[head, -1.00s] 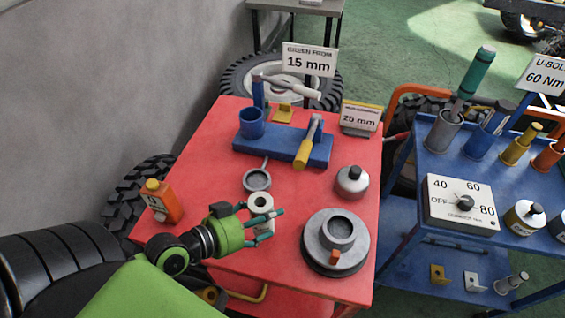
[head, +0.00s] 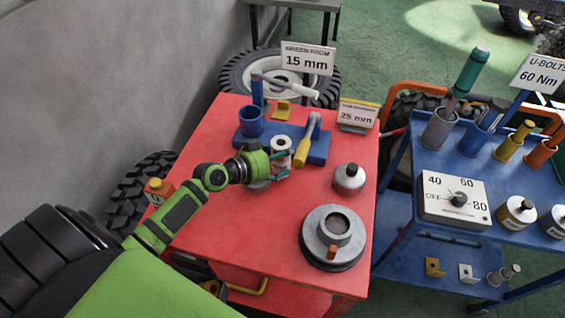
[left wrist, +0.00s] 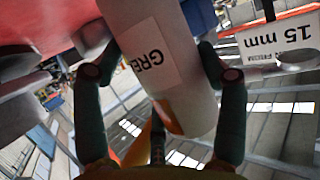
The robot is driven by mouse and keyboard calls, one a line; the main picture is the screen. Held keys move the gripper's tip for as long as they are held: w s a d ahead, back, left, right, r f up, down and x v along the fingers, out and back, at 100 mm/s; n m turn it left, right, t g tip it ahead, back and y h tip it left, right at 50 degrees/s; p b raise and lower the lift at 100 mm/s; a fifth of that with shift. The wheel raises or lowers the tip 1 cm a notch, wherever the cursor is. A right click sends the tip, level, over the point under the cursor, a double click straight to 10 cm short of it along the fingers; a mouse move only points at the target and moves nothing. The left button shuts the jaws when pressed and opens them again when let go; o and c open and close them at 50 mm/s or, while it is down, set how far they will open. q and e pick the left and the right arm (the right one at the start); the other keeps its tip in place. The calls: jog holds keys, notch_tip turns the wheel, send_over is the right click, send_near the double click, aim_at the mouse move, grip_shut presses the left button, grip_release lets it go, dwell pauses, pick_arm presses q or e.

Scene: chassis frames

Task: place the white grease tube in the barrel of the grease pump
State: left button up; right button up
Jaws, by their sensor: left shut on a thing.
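The white grease tube (head: 281,146) stands roughly upright in my left gripper (head: 281,164), whose fingers close on its sides. In the left wrist view the tube (left wrist: 165,80) shows its "GRE…" label between the fingers. The grease pump has a blue base (head: 318,157) on the red table and an open-topped blue barrel (head: 250,125) at its left end. The tube is to the right of the barrel and nearer to me, apart from it in the head view. My right gripper is not in view.
A yellow-handled tool (head: 303,150) rests at the blue base, just right of the tube. A silver pot (head: 349,179) and a grey round housing (head: 316,236) stand to the right on the red table (head: 250,235). An orange container (head: 157,188) is at the left edge, partly hidden by my arm.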

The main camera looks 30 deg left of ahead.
aim_at(277, 167)
pick_arm(q)
jog(key=shift+f, duration=1.35)
jog(key=shift+f+b, duration=0.15)
jog(key=shift+b, duration=0.15)
jog(key=o, duration=1.3)
